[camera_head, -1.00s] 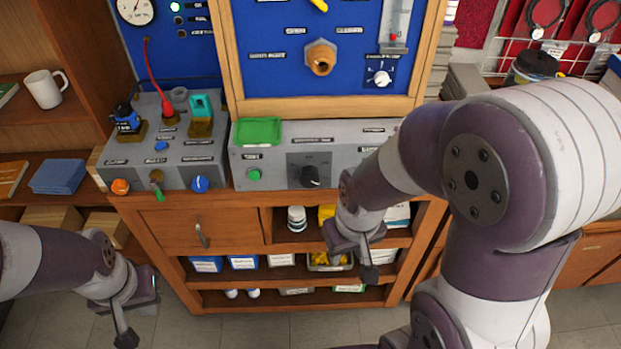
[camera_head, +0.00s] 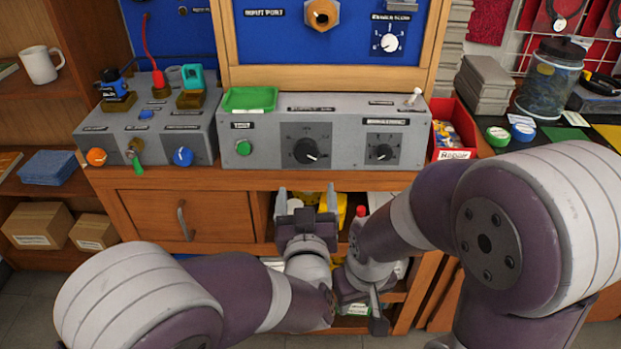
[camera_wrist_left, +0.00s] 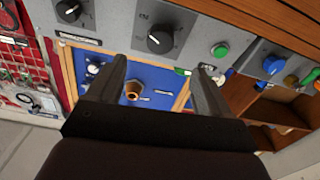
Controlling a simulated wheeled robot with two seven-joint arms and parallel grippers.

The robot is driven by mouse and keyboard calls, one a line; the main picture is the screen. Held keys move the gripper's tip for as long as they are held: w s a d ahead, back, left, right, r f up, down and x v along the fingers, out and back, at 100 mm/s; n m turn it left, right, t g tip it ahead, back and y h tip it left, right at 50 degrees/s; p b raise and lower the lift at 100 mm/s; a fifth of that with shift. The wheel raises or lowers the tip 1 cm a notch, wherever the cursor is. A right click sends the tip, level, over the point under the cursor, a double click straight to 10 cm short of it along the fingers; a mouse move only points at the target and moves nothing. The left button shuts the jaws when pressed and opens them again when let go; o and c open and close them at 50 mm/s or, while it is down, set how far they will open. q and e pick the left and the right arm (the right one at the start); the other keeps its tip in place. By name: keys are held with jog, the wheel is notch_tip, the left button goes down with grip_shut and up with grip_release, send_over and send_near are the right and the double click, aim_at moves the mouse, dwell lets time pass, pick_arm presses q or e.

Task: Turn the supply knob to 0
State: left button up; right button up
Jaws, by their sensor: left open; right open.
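The grey bench unit (camera_head: 270,165) carries a larger black knob (camera_head: 308,150) on a dark dial plate and a smaller black knob (camera_head: 383,152) to its right. Their labels are too small to read surely, so I cannot tell which is the supply knob. In the left wrist view, upside down, the larger knob (camera_wrist_left: 160,39) lies beyond my fingers and the smaller knob (camera_wrist_left: 69,10) is at upper left. My left gripper (camera_head: 307,203) is open and empty, below and in front of the larger knob, apart from it. My right gripper (camera_head: 368,308) is low, right of it, open.
A green tray (camera_head: 249,99) rests on the unit, above a green button (camera_head: 244,147). A sloped grey box (camera_head: 150,140) with a blue knob (camera_head: 183,156) stands left. A red bin (camera_head: 452,135) stands right. The drawer cabinet (camera_head: 140,208) lies below.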

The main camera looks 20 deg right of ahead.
aim_at(306, 156)
pick_arm(q)
jog(key=x, duration=1.2)
jog(key=shift+w+r, duration=0.1)
jog(key=shift+w, duration=0.1)
jog(key=c, duration=1)
